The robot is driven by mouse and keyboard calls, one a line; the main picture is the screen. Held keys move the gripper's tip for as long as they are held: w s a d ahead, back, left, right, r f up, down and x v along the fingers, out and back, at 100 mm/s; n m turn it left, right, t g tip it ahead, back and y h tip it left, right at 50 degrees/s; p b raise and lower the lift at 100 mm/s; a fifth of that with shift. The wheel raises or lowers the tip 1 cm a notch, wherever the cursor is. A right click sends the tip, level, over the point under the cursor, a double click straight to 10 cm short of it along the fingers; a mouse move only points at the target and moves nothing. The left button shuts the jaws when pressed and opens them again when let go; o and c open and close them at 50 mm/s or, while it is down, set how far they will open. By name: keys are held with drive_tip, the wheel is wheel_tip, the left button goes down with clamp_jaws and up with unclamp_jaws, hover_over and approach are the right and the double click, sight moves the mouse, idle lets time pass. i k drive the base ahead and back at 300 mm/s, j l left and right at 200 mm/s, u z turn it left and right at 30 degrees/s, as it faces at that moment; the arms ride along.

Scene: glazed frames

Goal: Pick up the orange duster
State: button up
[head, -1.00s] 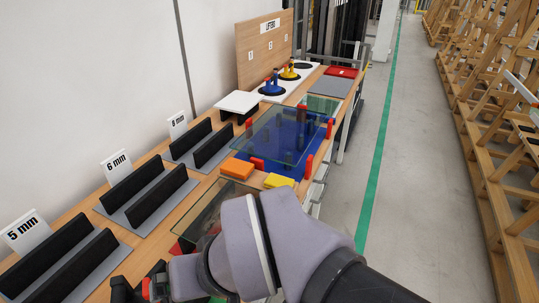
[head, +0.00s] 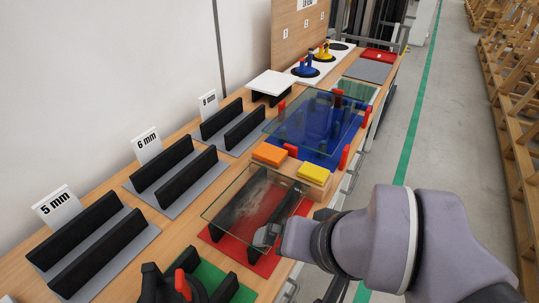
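The orange duster (head: 270,153) is a flat orange block. It lies on the wooden bench beside a yellow block (head: 314,172), between two glass panes. Nothing touches it from above. My arm reaches in from the lower right, and its grey end (head: 268,235) is over the right part of the near glass pane, below and apart from the duster. My gripper's fingers cannot be made out there, so I cannot tell whether they are open or shut.
The near glass pane (head: 240,200) is above a red mat (head: 268,264). Another glass pane (head: 300,108) with red clamps is over a blue mat behind the duster. Black racks with thickness signs (head: 146,145) line the left. An aisle is free at the right.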

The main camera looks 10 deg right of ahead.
sight(267, 154)
drive_tip(key=i+l+u, duration=0.2)
drive_tip(key=l+u, duration=0.25)
drive_tip(key=i+l+u, duration=0.2)
drive_tip(key=u, duration=0.25)
drive_tip(key=l+u, duration=1.4)
drive_tip(key=k+l+u, duration=0.15)
drive_tip(key=l+u, duration=0.3)
drive_tip(key=k+l+u, duration=0.2)
drive_tip(key=l+u, duration=0.3)
